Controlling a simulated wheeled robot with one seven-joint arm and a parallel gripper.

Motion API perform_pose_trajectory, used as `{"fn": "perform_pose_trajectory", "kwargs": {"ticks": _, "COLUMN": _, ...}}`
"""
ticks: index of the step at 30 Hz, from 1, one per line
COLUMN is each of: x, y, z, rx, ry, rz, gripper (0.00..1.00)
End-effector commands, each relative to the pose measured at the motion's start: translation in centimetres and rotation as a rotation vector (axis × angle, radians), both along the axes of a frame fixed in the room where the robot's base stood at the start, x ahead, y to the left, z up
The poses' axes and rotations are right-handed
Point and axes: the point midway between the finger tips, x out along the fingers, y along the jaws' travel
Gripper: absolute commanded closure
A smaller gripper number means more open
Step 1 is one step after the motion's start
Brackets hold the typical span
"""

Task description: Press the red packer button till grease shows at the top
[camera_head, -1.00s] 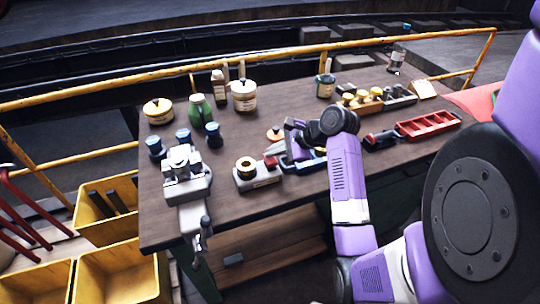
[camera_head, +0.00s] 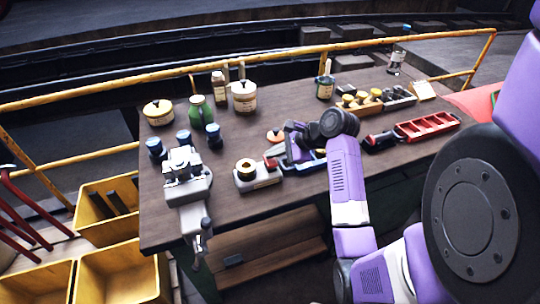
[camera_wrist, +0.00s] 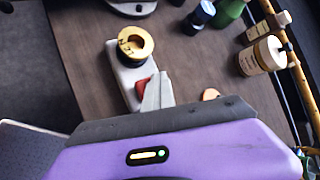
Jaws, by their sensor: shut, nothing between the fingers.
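The packer is a pale grey block (camera_head: 268,179) on the workbench, left of my gripper, with a brass ring (camera_head: 246,169) at its left end. In the wrist view the brass ring (camera_wrist: 135,43) has a dark round middle; I cannot tell whether grease shows there. The red button (camera_head: 271,163) is at the packer's right end. In the wrist view the red button (camera_wrist: 142,90) is partly hidden by my gripper (camera_wrist: 158,84), whose fingers are shut and empty. The fingertips are right beside or over the button; I cannot tell whether they touch it.
A grey vise (camera_head: 187,182) stands left of the packer. Blue-capped bottles, a green bottle (camera_head: 199,113) and cream pots stand behind. A copper-coloured disc (camera_head: 275,135) lies behind the packer.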

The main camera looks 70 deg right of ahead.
Motion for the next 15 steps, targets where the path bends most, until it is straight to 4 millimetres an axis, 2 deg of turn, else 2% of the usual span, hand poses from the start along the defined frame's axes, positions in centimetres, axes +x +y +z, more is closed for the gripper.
{"fn": "perform_pose_trajectory", "kwargs": {"ticks": 15, "x": 0.0, "y": 0.1, "z": 2.3, "rx": 0.003, "ry": 0.002, "rz": 0.0, "gripper": 1.0}}
